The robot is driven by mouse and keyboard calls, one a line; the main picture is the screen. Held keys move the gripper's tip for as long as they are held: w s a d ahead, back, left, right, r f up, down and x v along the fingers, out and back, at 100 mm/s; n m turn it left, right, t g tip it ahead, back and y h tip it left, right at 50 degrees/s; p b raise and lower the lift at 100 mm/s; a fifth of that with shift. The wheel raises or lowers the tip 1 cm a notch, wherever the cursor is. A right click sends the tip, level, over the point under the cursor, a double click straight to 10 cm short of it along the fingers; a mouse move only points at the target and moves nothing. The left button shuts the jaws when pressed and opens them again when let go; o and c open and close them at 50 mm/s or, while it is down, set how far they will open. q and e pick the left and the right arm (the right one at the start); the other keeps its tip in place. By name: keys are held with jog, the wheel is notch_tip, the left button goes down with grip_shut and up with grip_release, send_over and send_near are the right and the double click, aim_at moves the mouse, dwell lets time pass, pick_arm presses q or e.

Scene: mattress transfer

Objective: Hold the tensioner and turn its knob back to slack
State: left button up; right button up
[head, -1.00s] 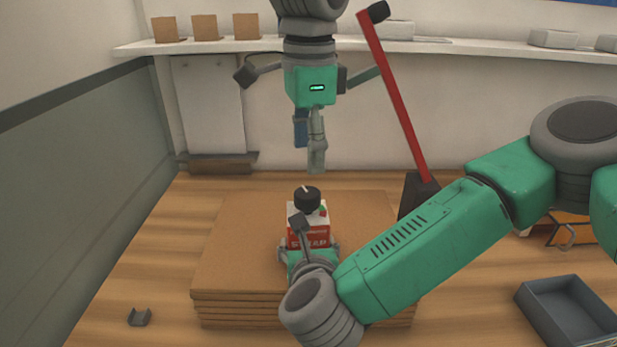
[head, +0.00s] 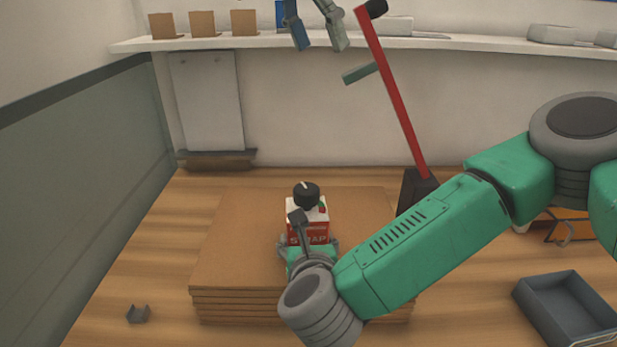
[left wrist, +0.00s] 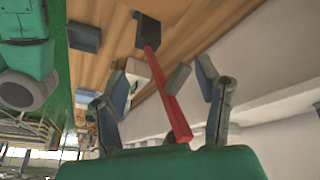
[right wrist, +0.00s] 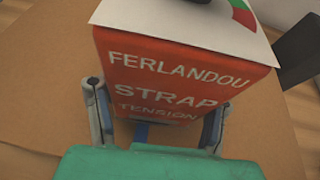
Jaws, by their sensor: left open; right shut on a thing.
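The tensioner (head: 307,224) is a red and white box with a black knob (head: 306,196) on top. It stands upright on a stack of brown boards. A white line on the knob points up and slightly left in the head view. My right gripper (head: 309,246) is shut on the tensioner's lower body; its fingers flank the box in the right wrist view (right wrist: 157,118). The box reads "FERLANDOU STRAP TENSION". A green and red mark shows on its white top. My left gripper (head: 315,40) is open and empty, high above and behind the tensioner, partly cut off by the top edge.
The board stack (head: 240,245) lies on a wooden table. A red lever (head: 395,100) with a dark base rises behind right, close to my left gripper. A grey tray (head: 570,310) is at front right, a small grey bracket (head: 138,314) at front left. A white shelf (head: 280,42) runs behind.

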pick_arm(q)
jog(key=w+d+r+n+t+h, duration=0.45)
jog(key=w+d+r+h, duration=0.25)
jog(key=d+r+h, duration=0.4)
jog(key=w+a+r+n+t+y, duration=0.3)
jog(key=w+n+t+y, duration=0.2)
jog(key=w+n+t, duration=0.3)
jog(key=a+f+n+y, duration=0.5)
jog(key=f+n+y, duration=0.1)
jog(key=f+n, duration=0.2)
jog(key=g+y, duration=0.5)
jog(key=g, duration=1)
send_near(307, 188)
jog(key=shift+m+h, duration=0.3)
jog(key=shift+m, duration=0.05)
jog(key=f, duration=1)
jog(key=shift+a+f, duration=0.2)
jog(key=shift+a, duration=0.15)
